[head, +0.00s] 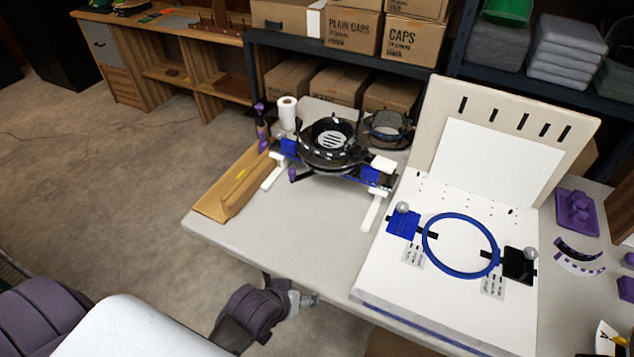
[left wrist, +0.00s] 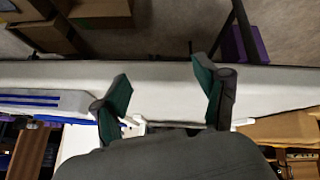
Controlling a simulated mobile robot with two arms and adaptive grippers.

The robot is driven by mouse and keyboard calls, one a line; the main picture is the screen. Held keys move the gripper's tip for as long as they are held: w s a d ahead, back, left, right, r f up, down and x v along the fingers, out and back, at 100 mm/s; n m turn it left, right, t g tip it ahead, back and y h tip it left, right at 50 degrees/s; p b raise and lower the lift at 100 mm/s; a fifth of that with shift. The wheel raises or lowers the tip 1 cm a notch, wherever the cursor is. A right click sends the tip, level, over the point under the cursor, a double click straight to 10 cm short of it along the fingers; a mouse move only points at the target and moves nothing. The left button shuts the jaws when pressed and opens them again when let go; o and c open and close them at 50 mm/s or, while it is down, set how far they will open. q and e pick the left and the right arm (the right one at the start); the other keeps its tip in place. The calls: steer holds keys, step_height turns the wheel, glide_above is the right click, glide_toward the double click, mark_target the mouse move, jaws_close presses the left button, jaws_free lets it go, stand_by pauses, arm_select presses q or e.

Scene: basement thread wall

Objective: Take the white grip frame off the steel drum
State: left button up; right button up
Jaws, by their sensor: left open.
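A ring-shaped dark unit (head: 330,138), with a slotted light centre, stands at the back middle of the table in the head view. White grip pieces (head: 384,164) and blue blocks (head: 370,175) sit on a dark cross bar at its front. I cannot tell exactly where frame and drum meet. A second dark ring with a greyish body (head: 388,124) stands behind, to its right. My left gripper (head: 306,299) is low in front of the table's front edge, apart from the unit. In the left wrist view its green-padded fingers (left wrist: 163,88) are spread and empty. My right gripper is not in view.
A tan tray (head: 215,205) lies left of the unit. A white board (head: 385,270) with a blue hoop (head: 428,260) fills the table's right. A paper roll (head: 287,112) stands behind left. Clear table (head: 275,230) lies in front of the unit.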

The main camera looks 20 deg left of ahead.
arm_select(q)
steer(key=w+r+n+t+h, duration=0.1)
steer(key=w+r+n+t, duration=0.6)
steer(key=w+r, duration=0.45)
steer(key=n+t+h, duration=0.1)
steer(key=n+t, duration=0.3)
steer(key=n, duration=0.3)
glide_toward(355, 155)
steer(key=shift+m, duration=0.3)
steer(key=w, duration=0.4)
steer(key=w+d, duration=0.1)
steer(key=w, duration=0.6)
steer(key=shift+w+d+f, duration=0.1)
steer(key=shift+w+d, duration=0.25)
steer(key=shift+d, duration=0.05)
jaws_close()
